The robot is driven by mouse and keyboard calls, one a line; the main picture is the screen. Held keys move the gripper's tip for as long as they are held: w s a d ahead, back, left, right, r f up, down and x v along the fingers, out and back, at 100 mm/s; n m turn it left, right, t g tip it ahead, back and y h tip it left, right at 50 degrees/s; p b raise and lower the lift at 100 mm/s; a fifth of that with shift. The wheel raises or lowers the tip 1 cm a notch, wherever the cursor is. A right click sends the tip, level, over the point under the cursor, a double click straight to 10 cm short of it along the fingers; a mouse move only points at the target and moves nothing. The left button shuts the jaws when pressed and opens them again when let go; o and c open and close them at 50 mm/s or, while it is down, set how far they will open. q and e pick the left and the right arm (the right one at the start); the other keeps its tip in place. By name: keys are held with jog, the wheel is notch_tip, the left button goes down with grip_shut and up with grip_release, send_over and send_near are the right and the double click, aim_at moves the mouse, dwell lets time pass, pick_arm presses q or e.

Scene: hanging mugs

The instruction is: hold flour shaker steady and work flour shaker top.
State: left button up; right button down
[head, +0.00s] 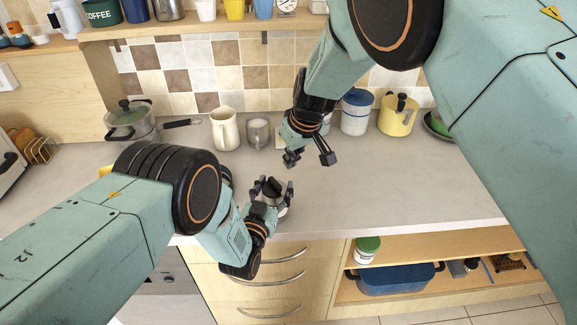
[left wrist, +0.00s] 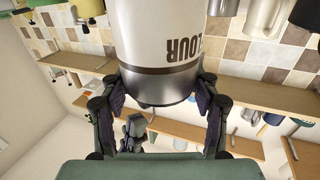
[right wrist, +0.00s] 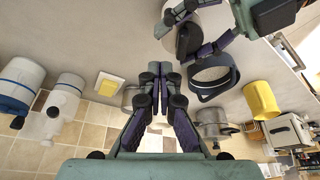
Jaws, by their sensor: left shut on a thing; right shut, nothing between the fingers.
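The flour shaker (head: 281,208) is a pale canister with a metal top, near the counter's front edge. My left gripper (head: 272,186) is shut around it. In the left wrist view the shaker (left wrist: 165,35) fills the middle, its "FLOUR" lettering upside down in the picture and its metal top (left wrist: 158,86) between the fingers. I cannot tell whether its base touches the counter. My right gripper (head: 308,160) is above and to the right of the shaker, apart from it. Its fingertips (right wrist: 160,72) are together and empty in the right wrist view.
Behind stand a cream jug (head: 227,130), a grey jar (head: 258,133), a lidded pan (head: 132,120), a blue-lidded canister (head: 356,113) and a yellow pot (head: 398,115). The counter (head: 400,185) to the right is clear. An open lower shelf holds a blue pot (head: 395,280).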

pick_arm(q)
jog(key=shift+f, duration=0.1)
pick_arm(e)
jog(key=shift+s+d+r, duration=0.1)
jog(key=shift+s+r, duration=0.15)
jog(key=shift+r, duration=0.45)
pick_arm(q)
jog(key=o, duration=1.4)
pick_arm(e)
jog(key=shift+w, duration=0.1)
pick_arm(q)
jog(key=v, duration=1.2)
jog(key=shift+w, duration=0.1)
